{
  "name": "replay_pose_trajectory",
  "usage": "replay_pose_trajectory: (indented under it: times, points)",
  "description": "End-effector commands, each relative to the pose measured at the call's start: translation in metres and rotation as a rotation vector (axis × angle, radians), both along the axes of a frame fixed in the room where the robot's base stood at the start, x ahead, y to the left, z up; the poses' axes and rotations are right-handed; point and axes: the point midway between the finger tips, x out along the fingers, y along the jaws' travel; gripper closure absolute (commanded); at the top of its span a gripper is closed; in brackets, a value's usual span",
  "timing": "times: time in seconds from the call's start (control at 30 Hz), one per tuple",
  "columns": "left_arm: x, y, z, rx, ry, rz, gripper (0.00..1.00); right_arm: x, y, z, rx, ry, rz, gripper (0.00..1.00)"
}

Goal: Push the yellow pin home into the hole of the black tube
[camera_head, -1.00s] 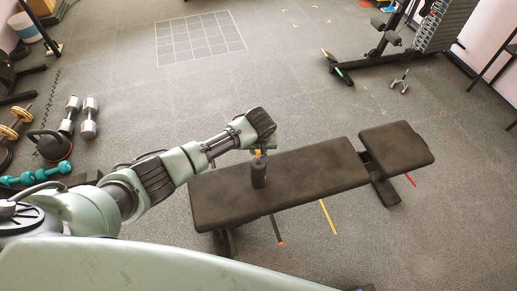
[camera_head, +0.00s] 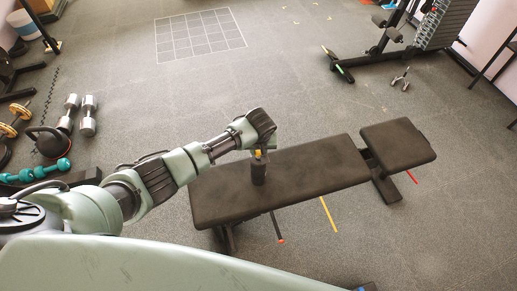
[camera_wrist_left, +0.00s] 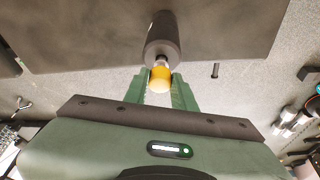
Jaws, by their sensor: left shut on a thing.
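The black tube (camera_head: 259,174) stands upright on the dark bench pad; it also shows in the left wrist view (camera_wrist_left: 163,36). The yellow pin (camera_head: 258,153) is at the tube's upper end, and its yellow head shows in the left wrist view (camera_wrist_left: 160,79). A short pale metal part shows between the yellow head and the tube's end; how deep it sits in the hole is hidden. My left gripper (camera_wrist_left: 161,88) is shut on the yellow pin, with a green finger on each side of it. My right gripper is not in view.
The dark weight bench (camera_head: 310,170) lies below my left arm, its pad clear right of the tube. Dumbbells (camera_head: 88,115) and a kettlebell (camera_head: 52,143) rest on the floor at left. A weight machine (camera_head: 400,45) stands at the back right. The middle floor is open.

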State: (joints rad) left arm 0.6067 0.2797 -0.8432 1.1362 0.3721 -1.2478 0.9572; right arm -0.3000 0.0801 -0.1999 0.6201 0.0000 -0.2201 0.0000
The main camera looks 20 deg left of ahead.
Motion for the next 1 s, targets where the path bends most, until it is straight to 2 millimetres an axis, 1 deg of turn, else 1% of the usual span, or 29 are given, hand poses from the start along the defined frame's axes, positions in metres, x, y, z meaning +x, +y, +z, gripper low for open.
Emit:
replay_pose_trajectory:
  times: [0.03,0.43,0.47,0.5,0.53,0.87,0.97,1.0]
  points:
    - [-0.001,0.000,-0.003,0.000,0.002,0.000,1.00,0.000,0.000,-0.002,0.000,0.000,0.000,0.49]
    - [-0.001,0.000,-0.013,0.000,0.003,-0.001,1.00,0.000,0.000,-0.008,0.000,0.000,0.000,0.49]
    - [-0.001,0.000,-0.012,0.001,0.002,-0.001,0.69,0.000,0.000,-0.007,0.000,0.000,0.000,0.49]
    - [-0.001,0.000,-0.012,0.001,0.002,-0.001,0.58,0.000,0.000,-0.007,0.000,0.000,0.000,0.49]
    - [-0.001,0.000,-0.012,0.001,0.002,-0.001,0.49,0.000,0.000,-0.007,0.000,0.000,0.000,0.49]
    - [-0.001,0.000,-0.010,0.000,0.001,0.000,0.49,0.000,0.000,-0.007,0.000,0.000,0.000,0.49]
    - [-0.002,-0.001,-0.004,0.000,0.001,0.000,0.49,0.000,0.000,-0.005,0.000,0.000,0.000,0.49]
    - [-0.004,-0.001,0.001,-0.001,0.000,0.000,0.49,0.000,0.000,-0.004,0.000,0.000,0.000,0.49]
